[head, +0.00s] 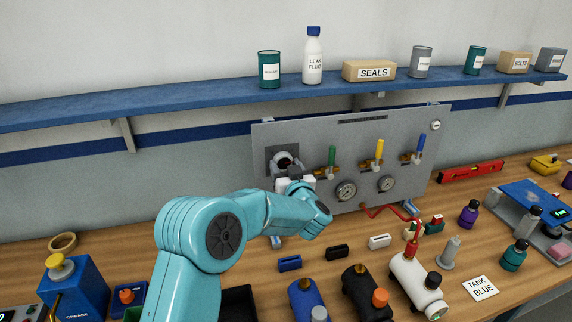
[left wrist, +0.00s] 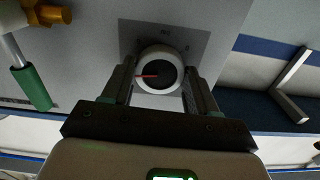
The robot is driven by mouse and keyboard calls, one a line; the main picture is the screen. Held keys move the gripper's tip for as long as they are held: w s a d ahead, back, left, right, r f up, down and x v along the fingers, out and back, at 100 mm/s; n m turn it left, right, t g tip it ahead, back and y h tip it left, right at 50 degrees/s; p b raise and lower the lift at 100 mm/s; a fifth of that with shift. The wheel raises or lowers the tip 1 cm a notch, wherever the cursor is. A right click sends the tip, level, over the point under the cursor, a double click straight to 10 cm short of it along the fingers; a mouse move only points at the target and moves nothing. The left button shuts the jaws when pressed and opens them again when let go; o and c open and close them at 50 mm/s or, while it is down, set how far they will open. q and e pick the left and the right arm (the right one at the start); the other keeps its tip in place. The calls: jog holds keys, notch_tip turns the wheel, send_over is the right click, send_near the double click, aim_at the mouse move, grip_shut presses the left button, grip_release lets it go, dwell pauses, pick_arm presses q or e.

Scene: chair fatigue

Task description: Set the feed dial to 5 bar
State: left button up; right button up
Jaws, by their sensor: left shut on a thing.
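The feed dial (head: 285,160) sits on a dark square plate at the left end of the grey upright panel (head: 345,133). In the left wrist view the dial (left wrist: 160,72) is a pale round ring with a black face and a red pointer directed to the left of the picture. My left gripper (left wrist: 160,80) is shut on the dial, one finger on each side. In the head view my left gripper (head: 292,176) is at the dial, partly hidden by its own arm. The dial's scale marks are too small and dark to read. My right gripper is not in view.
Green (head: 332,156), yellow (head: 379,150) and blue (head: 420,143) valve handles and two gauges (head: 346,191) are on the panel to the right of the dial. A blue shelf (head: 200,101) runs above. Bottles and small cylinders crowd the bench in front.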

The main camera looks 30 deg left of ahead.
pick_arm(q)
jog(key=shift+r+m, duration=0.25)
jog(key=shift+m, duration=0.65)
jog(key=o, duration=0.9)
jog(key=shift+o, duration=0.8)
jog(key=shift+a+f, duration=0.1)
